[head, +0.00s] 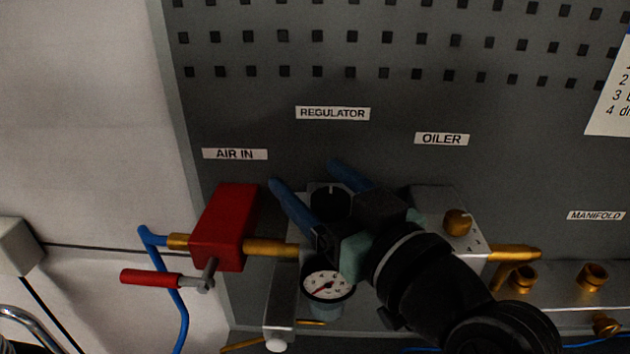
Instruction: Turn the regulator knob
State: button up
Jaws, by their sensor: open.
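The regulator knob (329,201) is a black round knob on top of a grey block, below the "REGULATOR" label (333,114). My gripper (305,175) reaches in from the lower right with two blue fingers, open. In the head view one finger passes left of the knob and the other passes behind and right of it. I cannot tell whether either finger touches the knob or how far above it they are. The gripper body hides the knob's right side. A round pressure gauge (328,284) with a white face and red needle sits below.
A red valve block (226,228) with a red-handled lever (150,277) stands left, on the brass pipe. The oiler block (433,199) with a brass knob (457,222) is right. The manifold (560,286) with brass fittings lies farther right. A dark pegboard (400,75) stands behind.

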jog(key=b+v, duration=0.3)
jog(key=v, duration=0.9)
jog(key=shift+s+d, duration=0.2)
jog(key=shift+s, duration=0.1)
jog(key=w+a+r+m+t+h, duration=0.2)
jog(key=r+m+t+h, duration=0.1)
jog(key=r+t, duration=0.3)
jog(key=w+a+r+m+t+h, duration=0.2)
jog(key=w+r+t+h, duration=0.15)
jog(key=r, duration=0.45)
jog(key=s+a+r+m+t+h, duration=0.1)
jog(key=s+r+m+t+h, duration=0.1)
jog(key=s+r+t+h, duration=0.1)
notch_tip(320, 180, up, 3)
jog(key=shift+s+a+r+h, duration=0.2)
jog(key=shift+s+h, duration=0.25)
jog(key=shift+s, duration=0.75)
jog(key=shift+f+b, duration=0.15)
jog(key=shift+b, duration=0.2)
